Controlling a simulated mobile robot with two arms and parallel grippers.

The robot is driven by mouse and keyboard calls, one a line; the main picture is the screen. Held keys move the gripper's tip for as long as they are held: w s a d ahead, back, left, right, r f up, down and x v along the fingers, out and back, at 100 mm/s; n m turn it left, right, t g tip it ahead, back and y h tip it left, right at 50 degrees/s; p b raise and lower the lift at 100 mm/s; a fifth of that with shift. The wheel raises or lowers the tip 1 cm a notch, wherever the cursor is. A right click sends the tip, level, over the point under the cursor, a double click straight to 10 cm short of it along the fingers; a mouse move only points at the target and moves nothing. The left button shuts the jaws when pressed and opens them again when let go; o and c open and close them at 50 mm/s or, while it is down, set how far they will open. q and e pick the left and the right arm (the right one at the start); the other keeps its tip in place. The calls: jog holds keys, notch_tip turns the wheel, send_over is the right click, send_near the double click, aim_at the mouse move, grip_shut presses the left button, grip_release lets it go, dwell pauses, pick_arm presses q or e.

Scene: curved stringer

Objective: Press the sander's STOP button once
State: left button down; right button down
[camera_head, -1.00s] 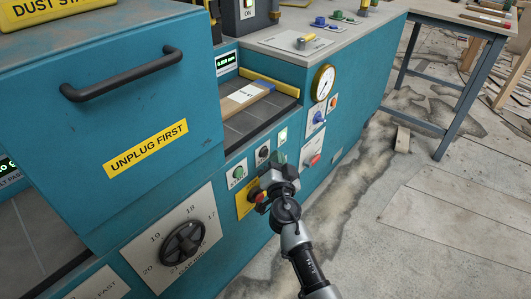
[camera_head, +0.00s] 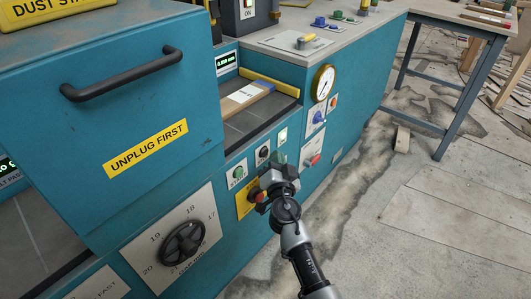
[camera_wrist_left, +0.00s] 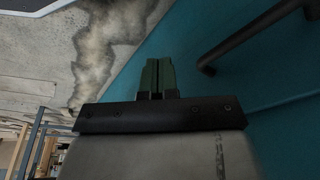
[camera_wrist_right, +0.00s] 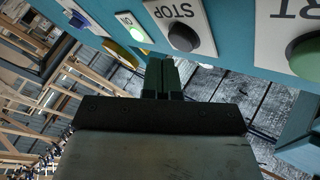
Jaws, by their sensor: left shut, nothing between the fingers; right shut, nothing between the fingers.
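The STOP button is a dark round button (camera_head: 263,152) on a white plate on the sander's teal front (camera_head: 345,100). In the right wrist view the STOP button (camera_wrist_right: 184,37) stands out below its label, just beyond and right of the fingertips. My right gripper (camera_head: 279,157) is shut and empty, its green fingers close to the button panel. Its shut tips (camera_wrist_right: 161,62) appear apart from the button in the right wrist view; the exact gap is unclear. My left gripper (camera_wrist_left: 158,62) is shut and empty, seen only in the left wrist view.
The green START button (camera_head: 238,173) is left of STOP, and the lit ON lamp (camera_head: 283,134) is right of it. A handwheel (camera_head: 183,244) sits lower left. A black handle (camera_wrist_left: 250,35) shows near my left gripper. Floor at right is open.

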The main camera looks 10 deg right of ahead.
pick_arm(q)
jog(key=shift+w+b+v, duration=0.2)
jog(key=shift+b+v, duration=0.05)
jog(key=shift+v, duration=0.55)
jog(key=shift+w+b+v, duration=0.2)
jog(key=shift+b+v, duration=0.05)
jog(key=shift+v, duration=0.6)
pick_arm(e)
jog(key=shift+w+a, duration=0.25)
jog(key=shift+w, duration=0.1)
pick_arm(q)
jog(key=shift+w+r, duration=0.15)
jog(key=shift+r, duration=0.1)
jog(key=shift+d+r, duration=0.1)
jog(key=shift+r, duration=0.15)
pick_arm(e)
jog(key=shift+w, duration=0.1)
